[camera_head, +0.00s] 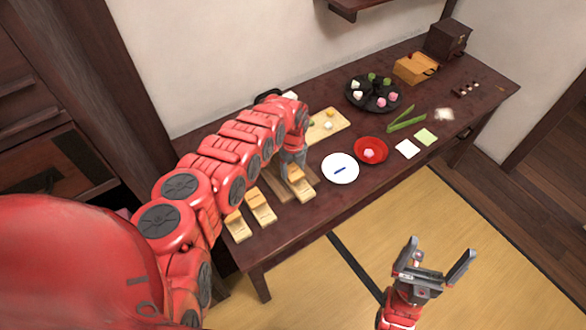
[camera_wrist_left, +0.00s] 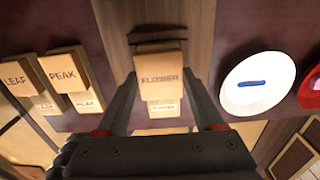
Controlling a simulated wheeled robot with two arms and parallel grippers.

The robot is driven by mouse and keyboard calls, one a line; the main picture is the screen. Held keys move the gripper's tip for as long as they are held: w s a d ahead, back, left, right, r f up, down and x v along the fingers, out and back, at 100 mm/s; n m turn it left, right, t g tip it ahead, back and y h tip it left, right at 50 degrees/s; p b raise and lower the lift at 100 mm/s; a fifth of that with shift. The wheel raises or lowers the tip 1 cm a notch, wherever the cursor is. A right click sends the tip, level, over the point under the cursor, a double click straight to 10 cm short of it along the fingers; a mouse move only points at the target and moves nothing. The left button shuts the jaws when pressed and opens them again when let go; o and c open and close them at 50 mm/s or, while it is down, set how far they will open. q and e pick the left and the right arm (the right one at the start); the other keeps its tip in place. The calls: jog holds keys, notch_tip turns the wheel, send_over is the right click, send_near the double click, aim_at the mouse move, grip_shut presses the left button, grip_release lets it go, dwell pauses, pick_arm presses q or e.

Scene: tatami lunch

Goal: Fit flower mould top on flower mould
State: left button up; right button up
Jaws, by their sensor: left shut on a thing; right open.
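My left gripper (camera_head: 293,165) is over the table and shut on the flower mould top, a light wooden block marked FLOWER (camera_wrist_left: 158,77), seen between the two fingers in the left wrist view. The flower mould (camera_wrist_left: 163,107), a pale wooden piece with a smaller label, shows below and partly behind it; in the head view the mould (camera_head: 303,191) sticks out under the gripper. I cannot tell whether the two touch or how well they line up. My right gripper (camera_head: 441,252) is open and empty over the tatami.
Peak (camera_head: 260,207) and leaf (camera_head: 238,228) moulds lie to the left. A white plate (camera_head: 340,178) with a blue mark and a red dish (camera_head: 371,159) stand to the right. A black tray (camera_head: 366,101) of sweets is behind. A brown board (camera_wrist_left: 190,25) lies beneath the flower pieces.

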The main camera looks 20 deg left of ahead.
pick_arm(q)
jog(key=shift+f+b, duration=0.5)
jog(key=shift+f, duration=0.1)
jog(key=o, duration=1.4)
jog(key=shift+c, duration=0.2)
jog(key=shift+r, duration=0.15)
notch_tip(320, 180, up, 17)
jog(key=b, duration=0.1)
